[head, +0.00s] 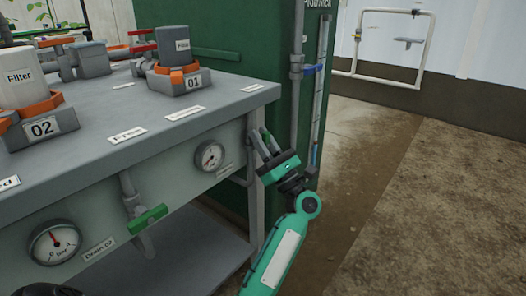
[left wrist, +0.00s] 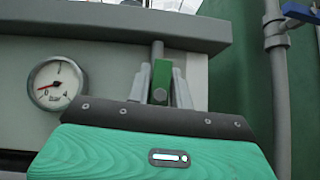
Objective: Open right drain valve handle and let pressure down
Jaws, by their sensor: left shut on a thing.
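The right drain valve has a green handle (head: 267,137) at the right end of the skid's front panel. My left gripper (head: 261,142) is shut on this handle. In the left wrist view the green handle (left wrist: 161,72) stands between the two grey fingers, below a grey pipe stub. Much of the valve body is hidden by the gripper. The right pressure gauge (head: 210,156) sits just left of the valve. In the left wrist view this gauge (left wrist: 57,83) shows a red needle pointing left and slightly down. My right gripper is not in view.
The left drain valve's green handle (head: 148,218) lies crosswise beside another gauge (head: 55,244) on the front panel. Filter housing 01 (head: 175,57) and housing 02 (head: 22,85) stand on the grey bench (head: 130,110). A green tank (head: 240,95) and a vertical pipe stand behind the gripper. Floor at right is clear.

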